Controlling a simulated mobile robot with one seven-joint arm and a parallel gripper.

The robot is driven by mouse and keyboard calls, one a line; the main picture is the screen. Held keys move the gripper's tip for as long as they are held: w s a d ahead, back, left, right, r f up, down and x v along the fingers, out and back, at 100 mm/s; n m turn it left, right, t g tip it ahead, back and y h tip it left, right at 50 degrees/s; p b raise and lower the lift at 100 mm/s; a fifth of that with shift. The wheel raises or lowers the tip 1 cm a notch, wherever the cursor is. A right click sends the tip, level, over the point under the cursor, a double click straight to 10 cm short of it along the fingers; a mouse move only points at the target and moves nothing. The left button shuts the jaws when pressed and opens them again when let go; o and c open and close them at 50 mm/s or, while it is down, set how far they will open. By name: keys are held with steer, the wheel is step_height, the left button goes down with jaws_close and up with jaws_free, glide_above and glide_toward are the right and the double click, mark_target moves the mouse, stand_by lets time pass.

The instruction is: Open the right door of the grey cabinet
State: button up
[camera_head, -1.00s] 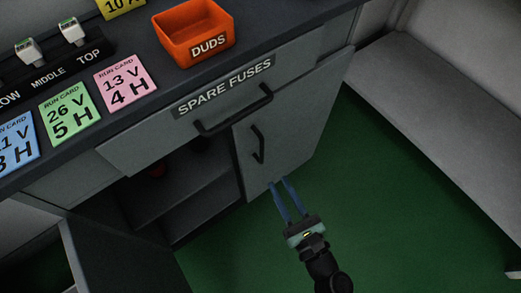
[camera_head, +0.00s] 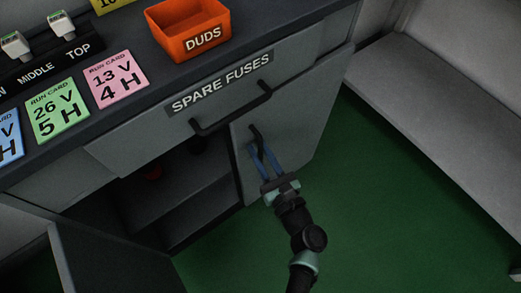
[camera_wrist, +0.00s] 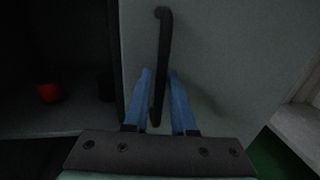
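The grey cabinet's right door (camera_head: 297,128) looks closed, with a dark vertical bar handle (camera_head: 256,142) near its left edge. In the wrist view the door (camera_wrist: 235,55) fills the right side and its handle (camera_wrist: 162,60) runs down between my finger tips. My gripper (camera_head: 262,148) is at the handle's lower part, with its two blue fingers apart, one on each side of the bar. The wrist view also shows my gripper (camera_wrist: 159,75) open, with a gap visible beside the handle. I cannot tell whether either finger touches the bar.
The left door (camera_head: 105,262) stands open, showing a dark shelf (camera_head: 190,205) with a red object (camera_head: 152,172). The SPARE FUSES drawer (camera_head: 150,125) with its handle (camera_head: 232,112) is above. A grey bench (camera_head: 440,130) stands right; green floor (camera_head: 360,220) lies between.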

jaws_close()
stand_by(1.2)
